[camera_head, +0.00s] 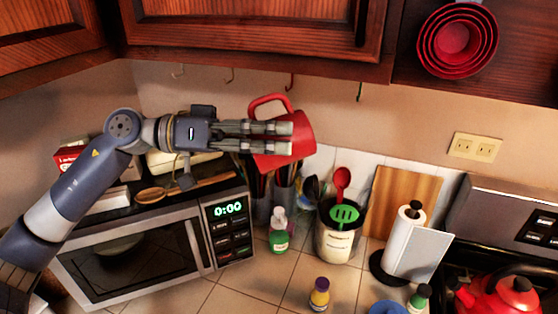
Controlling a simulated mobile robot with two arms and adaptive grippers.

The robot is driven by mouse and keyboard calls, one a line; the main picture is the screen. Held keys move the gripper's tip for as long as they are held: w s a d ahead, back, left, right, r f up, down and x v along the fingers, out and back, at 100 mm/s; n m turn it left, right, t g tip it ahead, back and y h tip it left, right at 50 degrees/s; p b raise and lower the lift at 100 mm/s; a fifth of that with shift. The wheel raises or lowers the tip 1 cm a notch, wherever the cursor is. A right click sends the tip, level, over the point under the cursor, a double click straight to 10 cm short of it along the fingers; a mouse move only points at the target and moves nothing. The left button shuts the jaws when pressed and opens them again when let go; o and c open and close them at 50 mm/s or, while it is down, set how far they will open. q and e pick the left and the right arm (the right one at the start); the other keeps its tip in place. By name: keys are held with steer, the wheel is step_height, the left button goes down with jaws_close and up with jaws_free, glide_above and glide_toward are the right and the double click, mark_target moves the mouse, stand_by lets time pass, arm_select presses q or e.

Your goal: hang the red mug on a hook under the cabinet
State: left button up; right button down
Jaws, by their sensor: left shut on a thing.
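The red mug (303,135) is held tilted in my left gripper (291,139), below the cabinet (250,35). The gripper's fingers are shut on it and hide part of its body. The mug's handle loop points up and to the left. My right gripper is out of view.
Below are the microwave (140,255), a utensil crock (336,240), a green-labelled bottle (279,232), a paper towel holder (403,240) and a red kettle (500,295). Red measuring cups (457,40) hang at the upper right.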

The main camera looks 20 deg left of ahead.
arm_select(q)
steer(key=shift+r, duration=0.35)
steer(key=shift+w, duration=1.75)
steer(key=w+f+p, duration=0.1)
steer(key=w+p, duration=0.1)
steer(key=w, duration=0.4)
steer(key=shift+w+d+f, duration=0.15)
steer(key=shift+w+d, duration=0.05)
steer(key=shift+w, duration=0.2)
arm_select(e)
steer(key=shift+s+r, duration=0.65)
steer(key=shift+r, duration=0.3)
